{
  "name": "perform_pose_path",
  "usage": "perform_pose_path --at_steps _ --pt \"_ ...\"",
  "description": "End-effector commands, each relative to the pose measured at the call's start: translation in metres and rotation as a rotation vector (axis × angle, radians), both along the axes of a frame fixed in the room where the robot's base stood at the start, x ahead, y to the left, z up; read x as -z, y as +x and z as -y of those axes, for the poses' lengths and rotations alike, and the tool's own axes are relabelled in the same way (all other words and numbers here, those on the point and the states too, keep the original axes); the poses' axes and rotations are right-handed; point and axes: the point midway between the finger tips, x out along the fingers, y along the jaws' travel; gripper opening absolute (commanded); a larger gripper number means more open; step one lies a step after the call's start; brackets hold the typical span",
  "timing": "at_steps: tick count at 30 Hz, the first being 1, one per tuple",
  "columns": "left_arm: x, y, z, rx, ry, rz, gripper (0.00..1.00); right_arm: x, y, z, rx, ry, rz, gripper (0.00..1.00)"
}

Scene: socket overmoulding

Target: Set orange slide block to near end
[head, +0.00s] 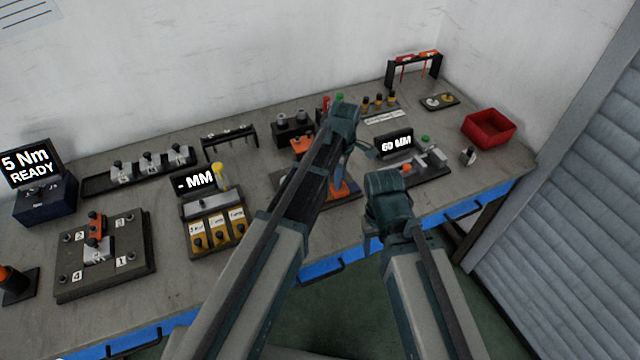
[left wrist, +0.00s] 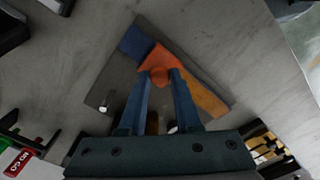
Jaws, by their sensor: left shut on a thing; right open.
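The orange slide block (left wrist: 160,57) is in the left wrist view, on a dark board (left wrist: 108,85) with a blue patch (left wrist: 136,44) at one end and an orange-yellow patch (left wrist: 207,101) toward the other. The block lies beside the blue patch. My left gripper (left wrist: 161,76) is shut on the block's round knob. In the head view my left gripper (head: 339,172) is over the board, and its arm hides much of board and block. My right gripper (head: 374,228) is open, lower and to the right, at the bench's front edge; its fingertips are hard to make out.
A gauge with a "60 MM" display (head: 396,144) stands right of the left gripper. A "- MM" display unit (head: 197,182) stands left of the arm. A red bin (head: 489,127) is at the right. Black racks and fixtures line the back.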

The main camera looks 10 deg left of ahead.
Motion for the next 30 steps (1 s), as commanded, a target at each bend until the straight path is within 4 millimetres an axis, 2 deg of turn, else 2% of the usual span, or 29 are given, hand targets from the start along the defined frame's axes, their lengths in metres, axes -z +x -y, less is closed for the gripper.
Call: perform_pose_path --at_steps 1,6,20,21,25,26,30 --pt "0.000 0.008 0.009 0.003 -0.002 0.001 0.00 0.000 0.000 0.000 0.000 0.000 0.000 0.61" --pt "0.000 0.018 0.024 0.001 -0.002 0.001 0.00 0.000 0.000 0.000 0.000 0.000 0.000 0.61" --pt "0.000 0.022 0.031 0.001 -0.005 0.005 0.00 0.000 0.000 0.000 0.000 0.000 0.000 0.61" --pt "0.000 0.022 0.032 0.001 -0.006 0.005 0.35 0.000 0.000 0.000 0.000 0.000 0.000 0.61" --pt "0.000 0.021 0.031 0.001 -0.004 0.004 0.59 0.000 0.000 0.000 0.000 0.000 0.000 0.61" --pt "0.000 0.021 0.031 0.001 -0.004 0.003 0.61 0.000 0.000 0.000 0.000 0.000 0.000 0.61" --pt "0.000 0.021 0.030 0.000 -0.003 0.003 0.61 0.000 0.000 0.000 0.000 0.000 0.000 0.61"
